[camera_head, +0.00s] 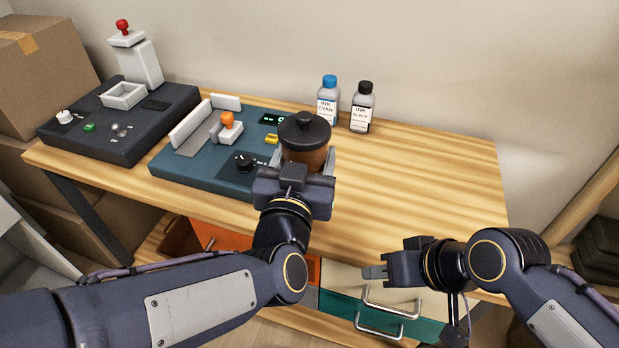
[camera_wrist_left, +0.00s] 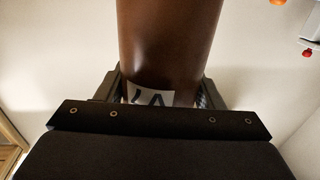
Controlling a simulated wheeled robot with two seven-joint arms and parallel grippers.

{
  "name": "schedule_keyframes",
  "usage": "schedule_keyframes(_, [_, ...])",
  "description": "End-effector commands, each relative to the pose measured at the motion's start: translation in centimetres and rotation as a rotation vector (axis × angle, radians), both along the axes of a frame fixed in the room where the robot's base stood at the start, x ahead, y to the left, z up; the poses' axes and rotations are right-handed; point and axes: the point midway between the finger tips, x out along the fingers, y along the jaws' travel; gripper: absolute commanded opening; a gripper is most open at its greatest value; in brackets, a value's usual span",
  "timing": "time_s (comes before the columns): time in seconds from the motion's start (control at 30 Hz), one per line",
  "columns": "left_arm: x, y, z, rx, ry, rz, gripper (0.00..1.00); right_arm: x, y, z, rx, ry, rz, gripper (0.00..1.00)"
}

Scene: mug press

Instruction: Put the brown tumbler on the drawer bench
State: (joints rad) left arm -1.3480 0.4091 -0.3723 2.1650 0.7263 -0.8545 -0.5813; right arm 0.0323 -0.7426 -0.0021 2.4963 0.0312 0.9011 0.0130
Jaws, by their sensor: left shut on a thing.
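The brown tumbler (camera_head: 304,157) has a black lid and is upright. My left gripper (camera_head: 300,176) is shut on it from the near side. In the left wrist view the tumbler (camera_wrist_left: 168,45) fills the space between the fingers, with a pale label low on its side. The drawer bench (camera_head: 420,190) has a light wood top. The tumbler shows over the bench, beside the teal machine's right end; its base is hidden by my gripper, so I cannot tell whether it touches. My right gripper (camera_head: 375,272) is at the bench's front edge, seen side-on, holding nothing visible.
A teal machine (camera_head: 200,170) and a dark machine with a red knob (camera_head: 130,130) stand on the left. Ink bottles with blue (camera_head: 327,105) and black (camera_head: 362,112) caps stand at the back. The bench's right part is clear. Drawers with metal handles (camera_head: 390,303) are below the front edge.

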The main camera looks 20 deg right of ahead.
Motion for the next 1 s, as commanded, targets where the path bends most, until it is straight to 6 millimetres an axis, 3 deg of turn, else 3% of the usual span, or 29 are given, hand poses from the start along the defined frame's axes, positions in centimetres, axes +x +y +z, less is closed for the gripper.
schedule_keyframes(0.1, [2.4, -0.6, -2.6, 0.005, 0.0, 0.004, 0.33, 0.0, 0.0, -1.4, 0.0, 0.0, 0.0, 0.36])
schedule_keyframes(0.3, [4.6, -1.2, -5.0, 0.0, -0.001, 0.002, 0.33, 0.0, 0.0, -2.2, 0.0, 0.0, 0.0, 0.36])
schedule_keyframes(0.47, [5.3, -1.4, -5.8, 0.0, -0.002, 0.001, 0.33, 0.0, 0.0, -2.4, 0.0, 0.0, 0.0, 0.36])
schedule_keyframes(0.7, [5.8, -1.6, -9.1, 0.001, 0.0, 0.0, 0.33, 0.0, 0.0, -3.4, 0.0, 0.0, 0.0, 0.36])
schedule_keyframes(1.0, [5.8, -1.6, -9.3, -0.003, -0.002, 0.0, 0.33, 0.0, 0.0, -3.3, 0.0, 0.0, 0.0, 0.36])
